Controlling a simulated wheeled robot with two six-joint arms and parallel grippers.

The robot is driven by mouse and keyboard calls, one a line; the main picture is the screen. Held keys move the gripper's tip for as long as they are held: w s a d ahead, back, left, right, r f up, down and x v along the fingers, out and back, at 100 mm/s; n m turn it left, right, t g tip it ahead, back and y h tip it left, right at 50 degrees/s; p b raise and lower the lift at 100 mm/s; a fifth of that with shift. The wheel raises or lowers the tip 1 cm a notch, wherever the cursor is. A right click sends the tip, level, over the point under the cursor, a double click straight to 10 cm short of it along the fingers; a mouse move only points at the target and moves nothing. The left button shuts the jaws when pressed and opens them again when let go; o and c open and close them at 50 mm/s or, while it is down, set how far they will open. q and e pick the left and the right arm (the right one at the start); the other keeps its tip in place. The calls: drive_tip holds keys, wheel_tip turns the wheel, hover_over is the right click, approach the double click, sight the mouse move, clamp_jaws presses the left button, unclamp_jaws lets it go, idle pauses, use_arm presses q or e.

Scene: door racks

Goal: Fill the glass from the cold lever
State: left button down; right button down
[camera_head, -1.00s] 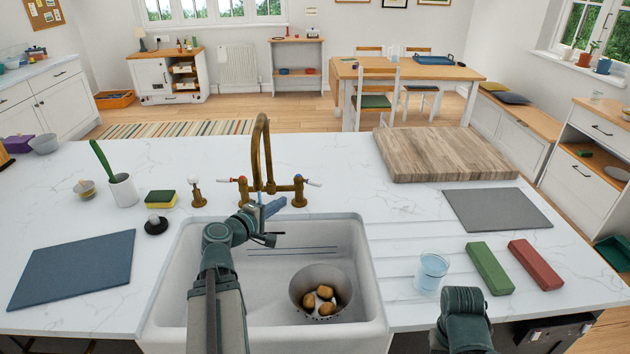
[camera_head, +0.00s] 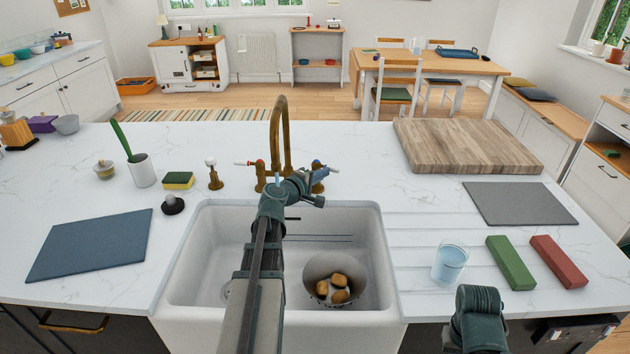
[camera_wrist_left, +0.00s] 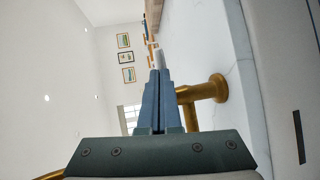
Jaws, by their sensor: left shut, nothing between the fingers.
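The glass (camera_head: 450,264) stands upright on the drainer right of the sink; it looks bluish, and I cannot tell how much is tint or water. The brass tap (camera_head: 283,130) stands behind the sink. Its red-marked lever (camera_head: 250,163) points left, and the white-tipped cold lever (camera_head: 334,169) points right. My left gripper (camera_head: 320,174) is shut and empty at the cold lever; I cannot tell if it touches. In the left wrist view its blue fingers (camera_wrist_left: 157,98) are together, with the pale lever tip (camera_wrist_left: 160,60) just beyond.
The white sink (camera_head: 195,260) holds a colander (camera_head: 322,265) with potatoes, below my left arm. Green (camera_head: 511,263) and red (camera_head: 559,262) blocks lie right of the glass. A sponge (camera_head: 178,180) and a brush pot (camera_head: 143,171) stand left of the tap.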

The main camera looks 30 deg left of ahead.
sight(335, 168)
use_arm(q)
drive_tip(key=shift+w+f, duration=0.1)
drive_tip(key=shift+w, duration=0.35)
drive_tip(key=shift+d, duration=0.15)
drive_tip(key=n+y, duration=0.1)
drive_tip(key=y, duration=0.1)
drive_tip(key=w+n+y, duration=0.1)
drive_tip(key=shift+w+d+n+y, duration=0.2)
drive_tip(key=shift+d+n+y, duration=0.2)
drive_tip(key=shift+w+d, duration=0.2)
drive_tip(key=shift+w, duration=1.05)
drive_tip(key=shift+d, duration=0.1)
